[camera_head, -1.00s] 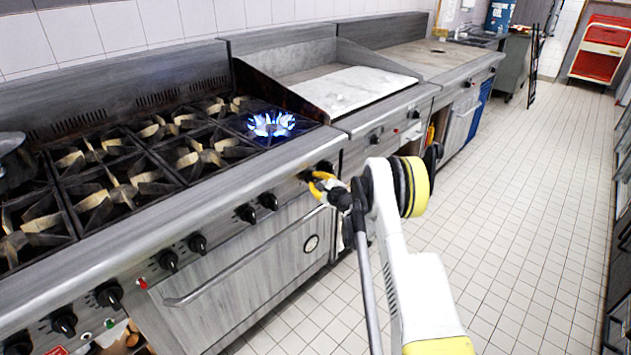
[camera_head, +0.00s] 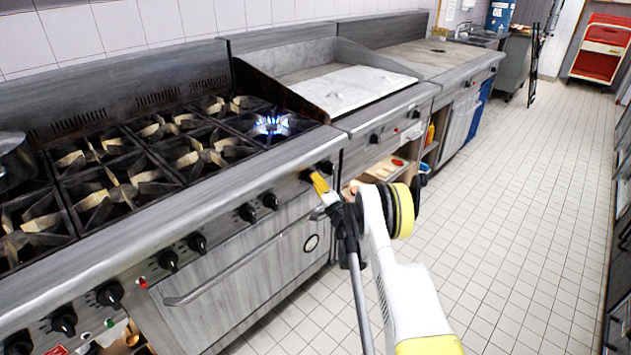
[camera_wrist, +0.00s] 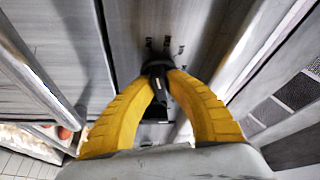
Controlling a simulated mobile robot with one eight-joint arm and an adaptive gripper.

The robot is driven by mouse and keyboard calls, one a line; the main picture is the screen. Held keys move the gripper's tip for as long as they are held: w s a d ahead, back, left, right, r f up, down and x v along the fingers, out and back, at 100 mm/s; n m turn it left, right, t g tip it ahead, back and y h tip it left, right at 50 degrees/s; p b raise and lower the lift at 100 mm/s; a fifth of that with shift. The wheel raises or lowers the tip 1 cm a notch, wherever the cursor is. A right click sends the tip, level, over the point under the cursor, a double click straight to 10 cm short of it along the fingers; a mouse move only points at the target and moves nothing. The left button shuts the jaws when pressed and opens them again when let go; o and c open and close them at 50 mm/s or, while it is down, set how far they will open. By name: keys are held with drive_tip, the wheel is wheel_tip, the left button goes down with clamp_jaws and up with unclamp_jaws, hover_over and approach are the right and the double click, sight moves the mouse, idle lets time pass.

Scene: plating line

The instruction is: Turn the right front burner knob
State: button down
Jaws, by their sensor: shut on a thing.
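My gripper (camera_head: 314,178) is at the right end of the range's front panel, its yellow fingers shut on a black knob. In the wrist view the two fingers (camera_wrist: 160,72) close on the dark knob (camera_wrist: 157,68) from both sides, covering part of it. In the head view the fingers mostly hide the held knob. Another black knob (camera_head: 325,167) shows just to the right of the fingertips. The right front burner (camera_head: 271,124) is lit with a small blue flame.
More black knobs (camera_head: 248,212) line the panel to the left. The oven door handle (camera_head: 215,275) juts out below. A pot (camera_head: 14,160) stands at the far left. A griddle (camera_head: 350,90) adjoins the range. The tiled floor (camera_head: 500,200) at right is clear.

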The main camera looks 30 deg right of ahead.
drive_tip(key=shift+n+t, duration=0.3)
drive_tip(key=shift+n, duration=0.4)
drive_tip(key=shift+n+y, duration=0.3)
drive_tip(key=c, duration=1.4)
unclamp_jaws()
drive_tip(key=shift+o, duration=0.2)
drive_tip(key=s+f, duration=0.1)
drive_tip(key=s, duration=0.6)
drive_tip(key=shift+s, duration=0.2)
drive_tip(key=shift+f, duration=0.1)
